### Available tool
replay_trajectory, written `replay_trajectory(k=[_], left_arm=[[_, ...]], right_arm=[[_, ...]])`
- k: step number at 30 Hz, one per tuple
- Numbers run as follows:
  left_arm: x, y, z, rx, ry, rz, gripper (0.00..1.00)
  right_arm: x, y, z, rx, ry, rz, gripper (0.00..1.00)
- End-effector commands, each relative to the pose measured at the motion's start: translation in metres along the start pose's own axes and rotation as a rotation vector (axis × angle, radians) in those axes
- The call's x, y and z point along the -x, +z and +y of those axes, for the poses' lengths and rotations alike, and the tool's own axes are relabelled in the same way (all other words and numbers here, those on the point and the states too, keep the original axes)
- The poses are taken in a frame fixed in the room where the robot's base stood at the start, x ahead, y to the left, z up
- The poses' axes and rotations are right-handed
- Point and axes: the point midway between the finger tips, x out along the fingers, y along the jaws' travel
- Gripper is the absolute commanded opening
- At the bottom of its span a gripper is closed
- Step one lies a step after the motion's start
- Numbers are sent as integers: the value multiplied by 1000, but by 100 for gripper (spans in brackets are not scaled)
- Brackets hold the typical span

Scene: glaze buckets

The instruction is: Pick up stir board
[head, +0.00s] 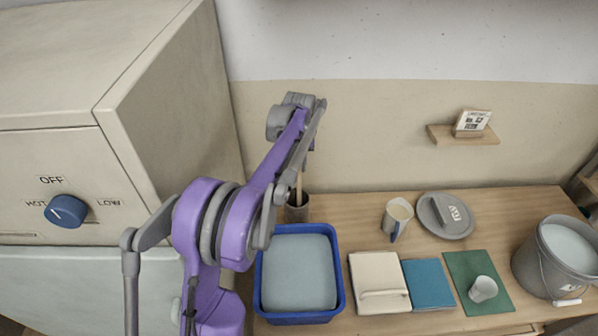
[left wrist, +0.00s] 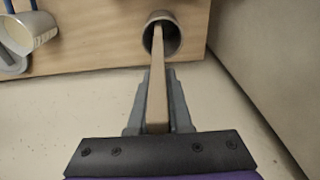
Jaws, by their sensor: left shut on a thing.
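The stir board (left wrist: 157,95) is a long, flat wooden stick. In the left wrist view it runs between the fingers of my left gripper (left wrist: 157,76), which is shut on it. Its far end is inside the round grey holder (left wrist: 150,48) on the table. In the head view a short piece of the stir board (head: 299,184) shows above the holder (head: 297,213), below my purple arm. My arm mostly hides the left gripper there. My right gripper is not in view.
A blue tub (head: 338,280) stands just in front of the holder. A cream jug (head: 398,214), a grey lid (head: 446,216), folded cloths (head: 429,285) and a grey bucket (head: 540,273) are to the right. A large beige cabinet (head: 165,110) stands close on the left.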

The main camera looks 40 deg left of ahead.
Motion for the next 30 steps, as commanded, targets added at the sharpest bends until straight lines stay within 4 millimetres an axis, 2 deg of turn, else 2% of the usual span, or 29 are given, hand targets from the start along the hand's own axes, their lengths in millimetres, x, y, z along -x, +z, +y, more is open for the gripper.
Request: replay_trajectory(k=[9,18,30], left_arm=[[64,-8,0,1,0,0,0],[116,-14,0,1,0,0,0],[158,-20,0,1,1,0,0]], right_arm=[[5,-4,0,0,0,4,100],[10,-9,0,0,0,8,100],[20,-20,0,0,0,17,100]])
